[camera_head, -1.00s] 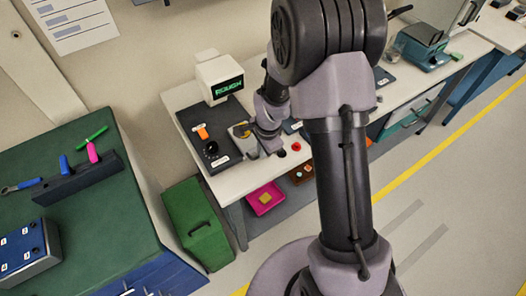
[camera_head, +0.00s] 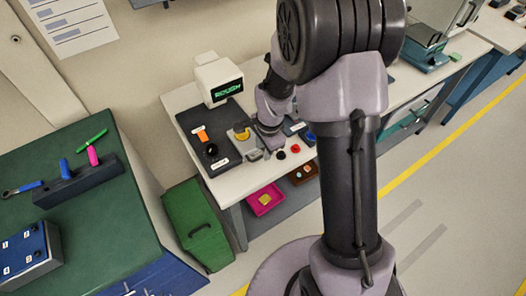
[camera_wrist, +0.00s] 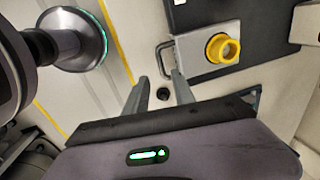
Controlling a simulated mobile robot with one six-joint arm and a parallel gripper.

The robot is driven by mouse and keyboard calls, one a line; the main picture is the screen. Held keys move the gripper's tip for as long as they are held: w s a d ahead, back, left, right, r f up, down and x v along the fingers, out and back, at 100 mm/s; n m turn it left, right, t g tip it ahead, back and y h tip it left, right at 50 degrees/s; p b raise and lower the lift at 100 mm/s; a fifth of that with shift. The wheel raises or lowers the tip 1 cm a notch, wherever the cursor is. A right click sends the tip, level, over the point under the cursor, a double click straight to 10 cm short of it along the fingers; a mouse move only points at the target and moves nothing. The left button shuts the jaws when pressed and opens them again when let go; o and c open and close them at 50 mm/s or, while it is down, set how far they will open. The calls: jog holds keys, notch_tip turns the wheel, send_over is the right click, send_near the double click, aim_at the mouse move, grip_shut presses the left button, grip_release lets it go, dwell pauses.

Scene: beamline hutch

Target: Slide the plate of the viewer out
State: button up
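The viewer seems to be the grey block with a yellow ring-shaped top (camera_wrist: 222,48) in the wrist view. A thin grey handle (camera_wrist: 163,58) sticks out from its near left side. In the head view its yellow top (camera_head: 242,135) shows on the bench, left of my gripper. My gripper (camera_wrist: 158,82) is open, with two grey fingers apart and nothing between them. In the wrist view, the fingertips are just below the handle and appear apart from it. Whether the handle belongs to a sliding plate is not clear.
A monitor (camera_head: 218,79) reading "ROUGH" stands behind a black panel with an orange piece (camera_head: 202,135) and a black knob (camera_head: 210,150). Red and black buttons (camera_head: 295,148) are near the bench's front edge. A green cabinet (camera_head: 197,225) stands at left below.

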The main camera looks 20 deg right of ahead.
notch_tip(320, 180, up, 13)
jog(key=s+p, duration=0.2)
jog(key=p, duration=0.1)
jog(key=shift+s+d+r, duration=0.15)
jog(key=shift+d, duration=0.15)
jog(key=s+a+r+n+t+b, duration=0.2)
jog(key=s+n+b, duration=0.3)
jog(key=s, duration=0.4)
jog(key=s+a+r+n+t+y+b, duration=0.1)
jog(key=s+a+n+b, duration=0.3)
jog(key=s, duration=0.5)
jog(key=shift+s+a+r+n+t+y+b, duration=0.15)
jog(key=shift+s+r+n+t+y+b, duration=0.2)
jog(key=shift+r+n+b, duration=0.75)
